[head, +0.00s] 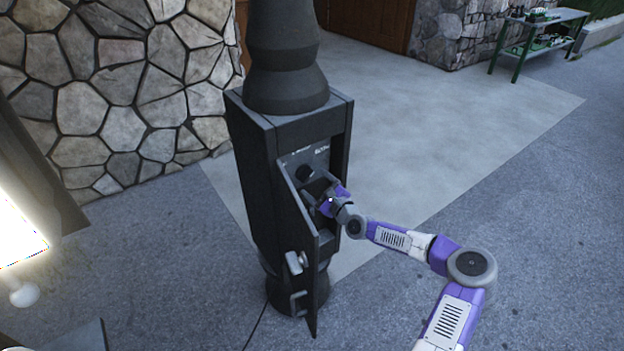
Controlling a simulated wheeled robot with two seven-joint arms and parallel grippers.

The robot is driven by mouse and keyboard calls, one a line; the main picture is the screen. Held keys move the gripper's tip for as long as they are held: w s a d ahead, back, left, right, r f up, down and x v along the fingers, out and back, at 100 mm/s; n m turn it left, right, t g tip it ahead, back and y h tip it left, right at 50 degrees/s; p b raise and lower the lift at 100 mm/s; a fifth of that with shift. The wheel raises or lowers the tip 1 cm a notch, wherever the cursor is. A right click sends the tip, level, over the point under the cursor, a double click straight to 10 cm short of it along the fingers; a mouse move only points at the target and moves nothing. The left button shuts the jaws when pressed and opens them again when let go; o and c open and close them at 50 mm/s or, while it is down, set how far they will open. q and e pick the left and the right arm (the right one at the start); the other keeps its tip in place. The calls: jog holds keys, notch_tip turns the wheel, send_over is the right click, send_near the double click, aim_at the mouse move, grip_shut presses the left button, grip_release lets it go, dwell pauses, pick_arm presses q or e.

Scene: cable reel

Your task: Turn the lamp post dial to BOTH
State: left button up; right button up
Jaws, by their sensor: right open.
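The lamp post (252,165) is a dark column with a box-like base, standing in the middle of the head view. The door (298,235) of its box hangs open toward me, with light grey handles on it. Inside the box is a panel with small white lettering, too small to read fully. A round black dial (305,173) sits on that panel. My right gripper (318,192) is open at the box opening, just below and right of the dial, and seems apart from it. The box and door partly hide its fingertips. My left gripper is not in view.
A stone wall (120,85) stands behind on the left. A bright lamp (18,225) is at the left edge. A green workbench (540,32) with items stands far back right. The paving (520,200) right of the post is clear.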

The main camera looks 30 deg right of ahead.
jog(key=shift+s+d+p, duration=0.15)
jog(key=shift+s+p, duration=0.25)
jog(key=shift+s, duration=1.75)
